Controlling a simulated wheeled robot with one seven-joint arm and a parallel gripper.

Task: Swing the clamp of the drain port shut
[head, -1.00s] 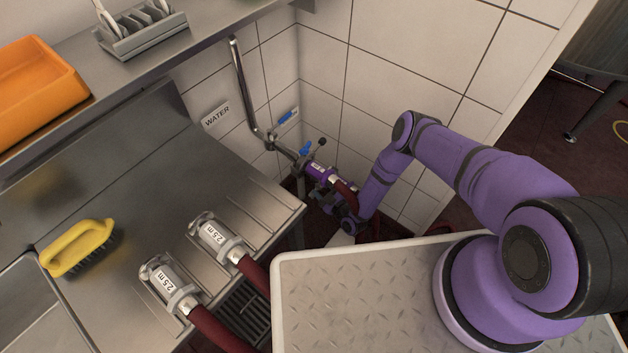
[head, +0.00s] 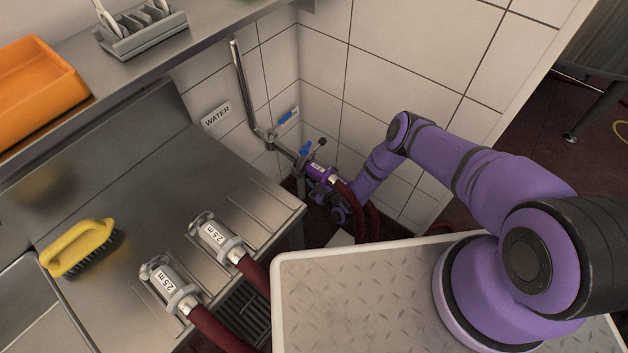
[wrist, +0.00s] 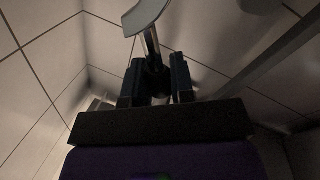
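A dark ball knob (head: 322,141) on a thin rod sticks up beside the port. In the wrist view my two dark fingers (wrist: 157,83) stand either side of a dark round end on a metal rod (wrist: 151,42), which leads up to a pale curved piece. The view is too dark to tell whether they grip it.
Red hoses (head: 350,200) hang beside my forearm. An orange tray (head: 35,90) is on the shelf.

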